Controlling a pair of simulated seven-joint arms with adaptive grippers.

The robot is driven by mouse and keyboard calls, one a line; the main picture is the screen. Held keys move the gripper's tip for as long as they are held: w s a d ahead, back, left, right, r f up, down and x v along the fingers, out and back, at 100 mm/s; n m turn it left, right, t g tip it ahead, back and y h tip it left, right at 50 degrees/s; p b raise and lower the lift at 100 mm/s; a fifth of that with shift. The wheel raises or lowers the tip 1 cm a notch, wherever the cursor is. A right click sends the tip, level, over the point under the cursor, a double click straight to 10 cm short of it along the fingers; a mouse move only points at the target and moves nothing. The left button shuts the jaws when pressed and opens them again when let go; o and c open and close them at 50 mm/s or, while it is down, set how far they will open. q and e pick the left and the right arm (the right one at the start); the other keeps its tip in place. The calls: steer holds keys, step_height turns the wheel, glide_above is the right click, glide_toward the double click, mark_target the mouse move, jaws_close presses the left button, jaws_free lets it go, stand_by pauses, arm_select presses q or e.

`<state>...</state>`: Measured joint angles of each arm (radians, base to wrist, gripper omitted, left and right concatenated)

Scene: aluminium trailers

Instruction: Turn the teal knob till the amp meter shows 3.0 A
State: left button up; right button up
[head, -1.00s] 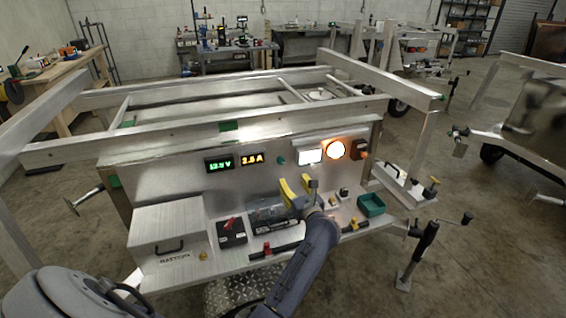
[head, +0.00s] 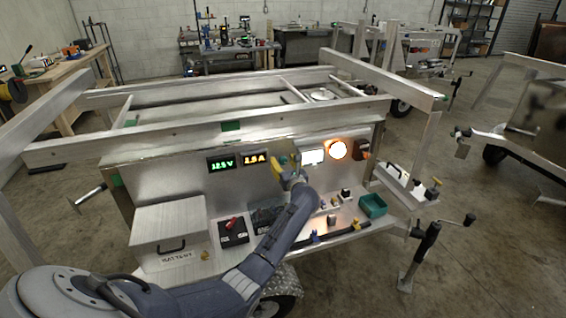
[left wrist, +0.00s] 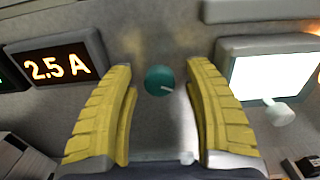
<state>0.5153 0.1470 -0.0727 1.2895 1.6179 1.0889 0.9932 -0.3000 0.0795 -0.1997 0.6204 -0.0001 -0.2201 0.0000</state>
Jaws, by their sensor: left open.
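The teal knob (left wrist: 160,80) sits on the grey panel, its pale pointer mark towards the right and slightly down in the left wrist view. The amp meter (left wrist: 57,64) to its left reads 2.5 A in orange digits; it also shows in the head view (head: 255,160). My left gripper (head: 287,162) is at the panel in the head view, largely covering the knob there. In the left wrist view its yellow fingers are open, one on each side of the knob, with gaps between them and it. My right gripper is not in view.
A green voltage meter (head: 221,163) is left of the amp meter. A lit white display (left wrist: 270,77) with a pale knob is close right of my fingers. Below are a battery box (head: 170,235), a black block with a red part (head: 233,232) and a teal bin (head: 373,206).

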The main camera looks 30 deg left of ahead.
arm_select(q)
steer(key=shift+a, duration=0.15)
steer(key=shift+c, duration=0.2)
jaws_close()
